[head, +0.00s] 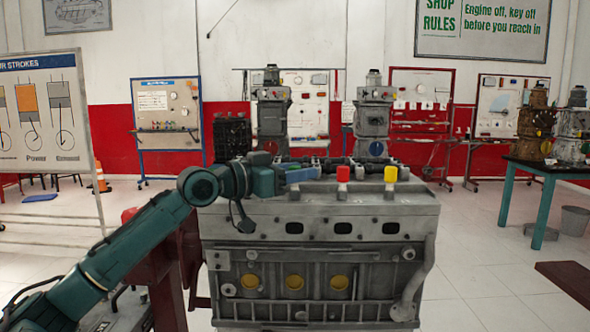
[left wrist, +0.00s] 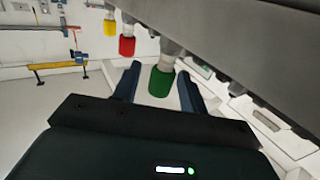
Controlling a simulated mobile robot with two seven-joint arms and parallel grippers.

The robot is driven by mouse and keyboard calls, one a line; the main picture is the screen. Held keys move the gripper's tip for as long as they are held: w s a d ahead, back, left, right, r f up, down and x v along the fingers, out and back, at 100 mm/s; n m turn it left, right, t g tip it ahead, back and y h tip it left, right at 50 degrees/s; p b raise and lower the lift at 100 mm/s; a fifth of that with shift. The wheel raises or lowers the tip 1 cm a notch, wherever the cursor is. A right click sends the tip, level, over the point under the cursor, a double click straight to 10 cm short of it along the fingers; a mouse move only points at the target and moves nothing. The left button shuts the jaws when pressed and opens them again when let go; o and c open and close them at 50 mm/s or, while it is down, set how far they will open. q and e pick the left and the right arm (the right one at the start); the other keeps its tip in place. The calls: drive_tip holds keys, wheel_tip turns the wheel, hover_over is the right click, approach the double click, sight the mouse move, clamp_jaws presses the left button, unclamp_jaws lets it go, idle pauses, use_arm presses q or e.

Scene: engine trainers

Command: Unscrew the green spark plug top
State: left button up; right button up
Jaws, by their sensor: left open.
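The green spark plug top (left wrist: 161,82) shows in the left wrist view on a pale plug stem at the engine's edge. My left gripper (left wrist: 159,72) is open, with one finger on each side of the green top; small gaps show and I cannot tell any contact. In the head view, my left gripper (head: 300,175) is at the left part of the engine's upper edge and hides the green top. The red top (head: 343,174) and the yellow top (head: 390,174) stand upright to its right on the grey engine block (head: 320,228). My right gripper is in neither view.
The engine sits beside a dark red stand (head: 165,265). More engines stand behind it, and a teal-legged table (head: 508,190) with engine parts is at the right. A strokes board (head: 45,110) stands at the left.

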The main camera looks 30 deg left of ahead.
use_arm(q)
clamp_jaws()
idle(0.3)
